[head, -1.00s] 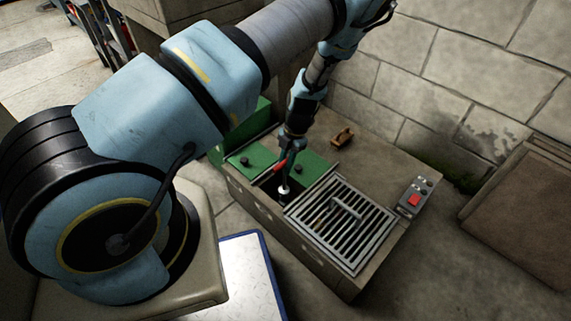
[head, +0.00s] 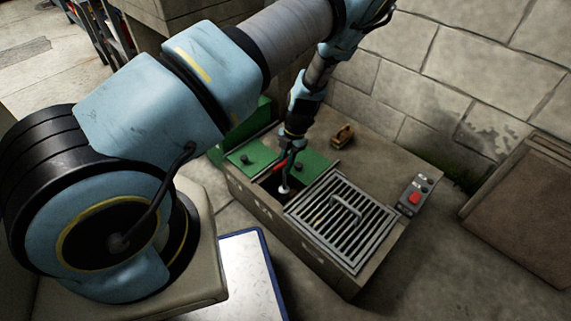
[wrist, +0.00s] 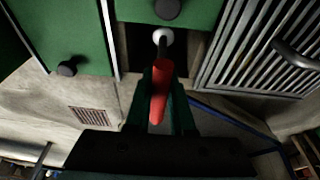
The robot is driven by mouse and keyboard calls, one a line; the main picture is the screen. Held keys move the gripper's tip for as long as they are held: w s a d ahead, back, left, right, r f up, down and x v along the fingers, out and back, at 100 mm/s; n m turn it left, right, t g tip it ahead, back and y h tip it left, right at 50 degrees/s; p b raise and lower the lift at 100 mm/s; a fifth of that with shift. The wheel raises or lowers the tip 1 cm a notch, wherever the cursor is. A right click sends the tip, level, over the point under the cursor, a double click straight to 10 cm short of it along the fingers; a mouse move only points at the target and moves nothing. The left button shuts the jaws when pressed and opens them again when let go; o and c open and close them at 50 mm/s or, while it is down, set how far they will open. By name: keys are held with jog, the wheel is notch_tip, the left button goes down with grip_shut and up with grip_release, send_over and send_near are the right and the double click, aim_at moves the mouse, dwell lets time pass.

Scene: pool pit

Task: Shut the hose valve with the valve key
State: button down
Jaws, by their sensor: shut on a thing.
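My gripper (head: 288,155) is over the open gap between the green cover panels and the grate. It is shut on the red grip of the valve key (wrist: 160,88), which lies between the fingers in the wrist view. In the head view the red part of the key (head: 280,167) shows below the fingers. A pale round end (head: 284,189) shows under it in the dark opening (head: 270,183); the wrist view shows it at the far end of the key's shaft (wrist: 163,38). The hose valve itself is hidden in the dark opening.
Green panels with black knobs (head: 243,172) cover the pit's left part. A metal grate (head: 335,235) with a handle lies right of the opening. A control box with a red button (head: 414,197) and a small brown object (head: 343,135) sit on the rim.

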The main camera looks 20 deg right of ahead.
jog(key=shift+f, duration=0.45)
dwell(0.5)
jog(key=m+t+p, duration=0.1)
jog(key=m, duration=0.6)
jog(key=m+t+h+p, duration=0.1)
jog(key=m+p, duration=0.1)
jog(key=m, duration=0.5)
jog(key=s+m+t+h+p, duration=0.1)
jog(key=m+t+p, duration=0.1)
jog(key=m, duration=0.4)
jog(key=shift+a+m, duration=0.25)
jog(key=shift+m, duration=0.15)
jog(key=shift+r+p, duration=0.15)
jog(key=shift+p, duration=0.25)
jog(key=shift+r+p, duration=4.65)
jog(key=shift+r, duration=1.7)
jog(key=shift+w, duration=0.1)
